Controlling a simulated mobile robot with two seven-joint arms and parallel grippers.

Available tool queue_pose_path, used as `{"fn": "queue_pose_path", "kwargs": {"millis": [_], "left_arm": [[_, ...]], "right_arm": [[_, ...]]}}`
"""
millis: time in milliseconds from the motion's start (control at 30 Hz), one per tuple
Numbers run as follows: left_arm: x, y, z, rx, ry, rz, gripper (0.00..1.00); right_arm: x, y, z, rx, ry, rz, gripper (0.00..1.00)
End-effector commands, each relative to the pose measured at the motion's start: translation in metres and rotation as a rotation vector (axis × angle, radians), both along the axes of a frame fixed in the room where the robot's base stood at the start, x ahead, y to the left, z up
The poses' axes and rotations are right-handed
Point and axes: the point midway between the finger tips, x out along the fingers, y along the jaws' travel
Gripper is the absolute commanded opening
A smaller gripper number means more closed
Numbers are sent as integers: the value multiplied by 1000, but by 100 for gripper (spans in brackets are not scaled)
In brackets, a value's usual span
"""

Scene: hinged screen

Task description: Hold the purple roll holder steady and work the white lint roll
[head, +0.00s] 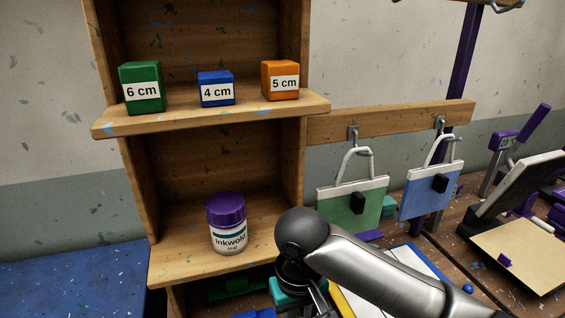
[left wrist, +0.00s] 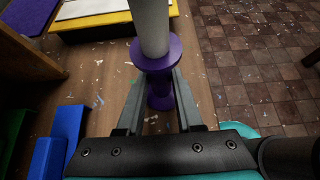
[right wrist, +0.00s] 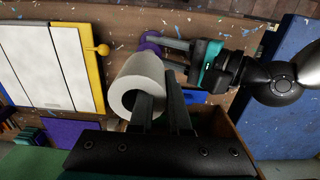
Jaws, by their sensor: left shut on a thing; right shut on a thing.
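The purple roll holder (left wrist: 157,55) stands between the fingers of my left gripper (left wrist: 159,80), which is shut on its narrow stem below the flange. The white lint roll (left wrist: 152,22) sits upright above the flange in the left wrist view. In the right wrist view the white lint roll (right wrist: 140,76) shows its open end, and my right gripper (right wrist: 160,88) is shut on its wall, with one finger at the hole. The purple holder (right wrist: 150,42) is at the roll's far end, with my left gripper (right wrist: 172,53) on it. The head view hides both.
A wooden shelf (head: 205,105) holds labelled green, blue and orange blocks and a purple-lidded jar (head: 227,222). Green (head: 352,204) and blue (head: 433,192) bags hang from hooks. A yellow-edged board (right wrist: 78,62) lies near the roll. Speckled floor (left wrist: 260,60) is open at right in the left wrist view.

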Motion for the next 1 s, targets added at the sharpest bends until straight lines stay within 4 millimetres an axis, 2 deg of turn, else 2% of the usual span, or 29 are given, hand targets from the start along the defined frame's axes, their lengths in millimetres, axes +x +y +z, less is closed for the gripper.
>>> {"fn": "queue_pose_path", "kwargs": {"millis": [433, 1000], "left_arm": [[-2, 1, -3, 6, 5, -1, 0], [-1, 1, -3, 6, 5, -1, 0]], "right_arm": [[0, 1, 9, 0, -1, 3, 0], [1, 0, 9, -1, -1, 2, 0]]}}
